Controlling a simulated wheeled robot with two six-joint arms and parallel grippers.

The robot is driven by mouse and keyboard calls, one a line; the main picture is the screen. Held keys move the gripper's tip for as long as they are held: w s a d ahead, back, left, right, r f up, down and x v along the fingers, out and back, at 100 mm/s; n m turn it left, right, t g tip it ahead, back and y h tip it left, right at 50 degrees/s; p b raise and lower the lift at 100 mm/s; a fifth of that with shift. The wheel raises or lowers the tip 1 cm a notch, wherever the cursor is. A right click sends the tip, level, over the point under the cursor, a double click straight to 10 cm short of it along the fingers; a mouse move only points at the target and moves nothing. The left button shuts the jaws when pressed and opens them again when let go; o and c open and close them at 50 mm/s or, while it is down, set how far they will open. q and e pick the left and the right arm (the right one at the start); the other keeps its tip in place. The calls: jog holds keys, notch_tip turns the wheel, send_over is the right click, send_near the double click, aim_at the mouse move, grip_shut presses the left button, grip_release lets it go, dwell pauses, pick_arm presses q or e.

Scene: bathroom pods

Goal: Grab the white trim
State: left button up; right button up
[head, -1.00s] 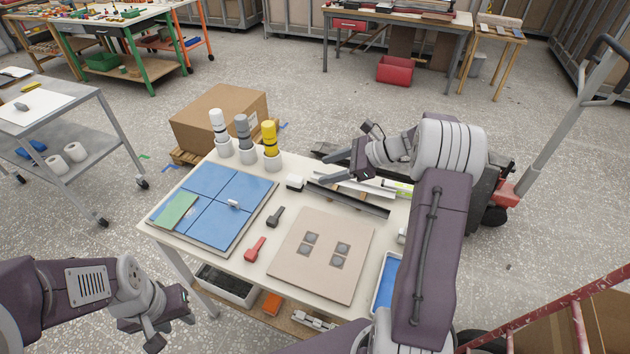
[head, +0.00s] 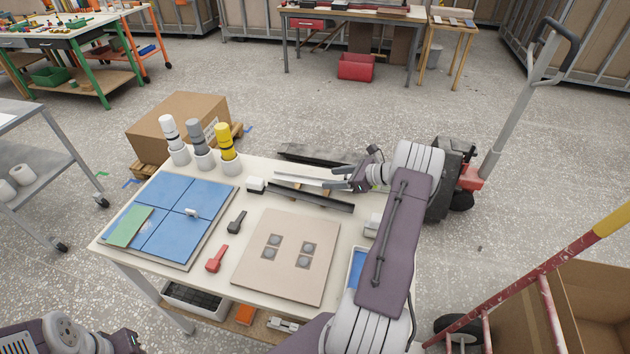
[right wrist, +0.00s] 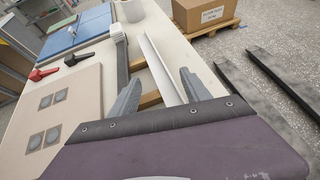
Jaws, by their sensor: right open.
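The white trim (head: 298,181) is a long thin pale strip lying near the table's back right edge. It also shows in the right wrist view (right wrist: 160,68), running lengthwise from between my fingers away toward the far side. My right gripper (head: 338,179) is open at the strip's right end. In the right wrist view my right gripper (right wrist: 162,92) has one finger on each side of the strip, the right finger closer to it. Whether a finger touches it I cannot tell. My left gripper (head: 128,342) is partly cut off at the lower left, far from the strip.
A dark trim (head: 312,197) lies just in front of the white one. White, grey and yellow tubes (head: 227,145) stand at the back left corner. A beige panel (head: 288,255), blue tiles (head: 175,215) and red and black tools occupy the front. A pallet jack (head: 455,185) stands right of the table.

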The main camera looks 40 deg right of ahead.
aim_at(310, 180)
jog(key=x, duration=0.5)
jog(key=shift+w+a+p, duration=0.2)
jog(key=shift+a+p, duration=0.05)
jog(key=shift+p, duration=0.15)
jog(key=shift+s, duration=0.1)
grip_shut()
